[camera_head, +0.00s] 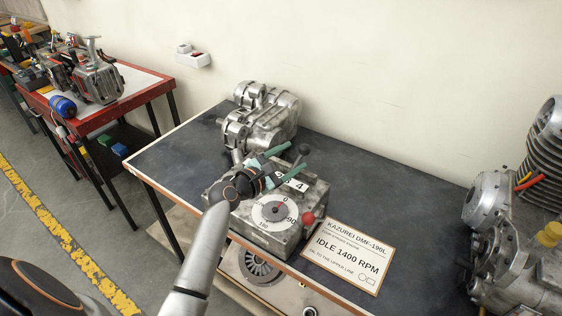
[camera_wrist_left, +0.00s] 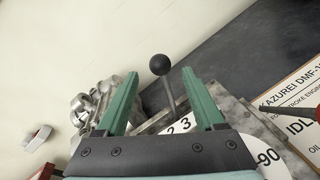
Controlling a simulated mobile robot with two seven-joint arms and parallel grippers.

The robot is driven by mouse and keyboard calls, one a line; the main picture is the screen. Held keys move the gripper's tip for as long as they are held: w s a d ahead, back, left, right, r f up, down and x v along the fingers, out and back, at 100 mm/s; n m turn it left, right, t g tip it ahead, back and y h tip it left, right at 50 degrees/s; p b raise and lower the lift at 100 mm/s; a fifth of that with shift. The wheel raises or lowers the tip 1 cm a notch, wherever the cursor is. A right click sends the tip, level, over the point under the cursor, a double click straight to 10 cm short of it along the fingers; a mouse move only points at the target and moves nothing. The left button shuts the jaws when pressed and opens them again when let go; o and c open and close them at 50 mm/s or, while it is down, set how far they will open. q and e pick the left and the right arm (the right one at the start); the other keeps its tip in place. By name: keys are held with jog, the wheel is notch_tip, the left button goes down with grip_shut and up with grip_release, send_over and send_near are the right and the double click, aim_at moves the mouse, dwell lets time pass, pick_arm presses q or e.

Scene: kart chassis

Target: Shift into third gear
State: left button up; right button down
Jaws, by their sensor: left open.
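A metal gearbox (camera_head: 290,238) stands on the dark workbench. Its gear lever has a black ball knob (camera_head: 304,149) on a thin grey rod. In the left wrist view the knob (camera_wrist_left: 159,65) and rod rise between the two green fingers as seen from there. A white number plate (camera_wrist_left: 181,126) at the lever's foot shows 2 and 3; a 4 shows in the head view. My left gripper (camera_head: 297,155) is open and empty, its fingertips close to the knob. I cannot tell whether they touch it. The lever's slot is mostly hidden. My right gripper is not in view.
A white dial (camera_head: 268,211) and a red-knobbed lever (camera_head: 308,217) sit at the gearbox front. A sign (camera_head: 347,257) reads "IDLE 1400 RPM". A metal engine part (camera_head: 262,120) stands behind, a finned engine (camera_head: 520,210) at right. The bench between is clear.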

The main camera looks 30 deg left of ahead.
pick_arm(q)
jog(key=shift+v, duration=1.85)
jog(key=shift+f, duration=0.1)
